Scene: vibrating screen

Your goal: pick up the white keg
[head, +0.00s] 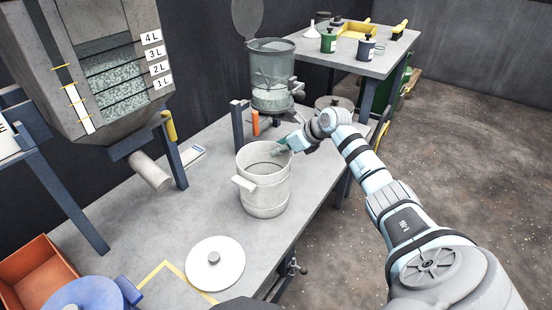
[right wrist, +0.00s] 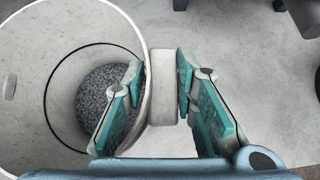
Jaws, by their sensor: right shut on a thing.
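The white keg (head: 263,192) stands upright on the grey table, open at the top, with a handle on its left side. The right wrist view shows the keg (right wrist: 28,88) from above, with dark grey granules at its bottom. My right gripper (head: 281,147) is at the keg's far right rim. In the right wrist view, my right gripper (right wrist: 160,85) has one finger inside the keg and the other outside, shut on the rim wall and side handle (right wrist: 162,87). My left gripper is not in view.
A round white lid (head: 228,262) lies on the table (head: 195,208) in front. A hopper with litre marks (head: 100,70) stands at left, a clear vessel (head: 271,85) behind. An orange bin (head: 40,268) and a blue container (head: 80,298) are at lower left.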

